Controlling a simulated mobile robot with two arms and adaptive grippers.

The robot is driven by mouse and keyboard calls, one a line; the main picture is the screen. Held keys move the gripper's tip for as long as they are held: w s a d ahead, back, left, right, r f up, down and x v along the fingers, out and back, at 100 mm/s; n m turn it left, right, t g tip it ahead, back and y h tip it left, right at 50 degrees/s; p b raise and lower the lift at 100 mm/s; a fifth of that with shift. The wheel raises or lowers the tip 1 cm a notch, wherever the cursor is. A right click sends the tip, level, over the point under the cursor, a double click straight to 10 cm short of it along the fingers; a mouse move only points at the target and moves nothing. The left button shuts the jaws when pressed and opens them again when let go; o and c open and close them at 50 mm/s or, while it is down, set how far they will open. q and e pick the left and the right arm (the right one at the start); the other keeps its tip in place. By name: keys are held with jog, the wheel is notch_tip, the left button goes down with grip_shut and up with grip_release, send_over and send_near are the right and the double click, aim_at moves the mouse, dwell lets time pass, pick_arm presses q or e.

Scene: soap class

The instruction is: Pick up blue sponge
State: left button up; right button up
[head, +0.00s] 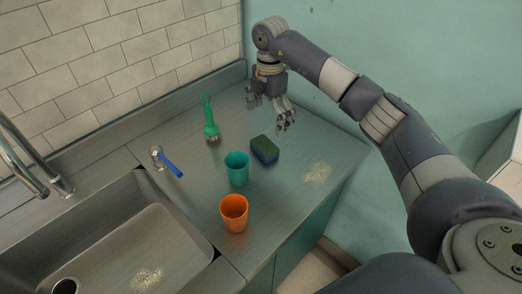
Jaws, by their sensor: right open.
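The blue sponge (265,150) lies on the metal counter (310,150), with a dark green top and a blue side facing me. My right gripper (270,116) is open and empty above the back part of the counter. It is behind the sponge in the picture, and its fingers point down, apart from the sponge. My left gripper is not in view.
A teal cup (237,169) stands close to the sponge at its front left, and an orange cup (234,213) stands nearer. A green brush (210,122) and a blue-handled tool (168,163) are to the left, near the sink (120,245). Crumbs (317,172) lie at right.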

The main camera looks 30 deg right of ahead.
aim_at(265, 145)
jog(key=shift+w+f, duration=0.3)
jog(key=shift+f, duration=0.25)
jog(key=shift+w+f, duration=0.25)
jog(key=shift+f, duration=0.3)
jog(key=f+p, duration=0.1)
jog(key=f, duration=0.2)
jog(key=shift+s+f, duration=0.15)
jog(key=shift+s, duration=0.05)
jog(key=shift+f, duration=0.35)
jog(key=f+p, duration=0.1)
jog(key=f, duration=0.2)
jog(key=f+p, duration=0.1)
jog(key=f, duration=0.1)
jog(key=shift+a+p, duration=0.3)
jog(key=shift+a, duration=0.05)
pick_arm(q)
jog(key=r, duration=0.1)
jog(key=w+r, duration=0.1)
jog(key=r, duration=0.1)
pick_arm(e)
jog(key=shift+f, duration=0.35)
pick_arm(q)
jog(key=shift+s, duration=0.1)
pick_arm(e)
jog(key=c, duration=0.8)
jog(key=shift+o, duration=0.2)
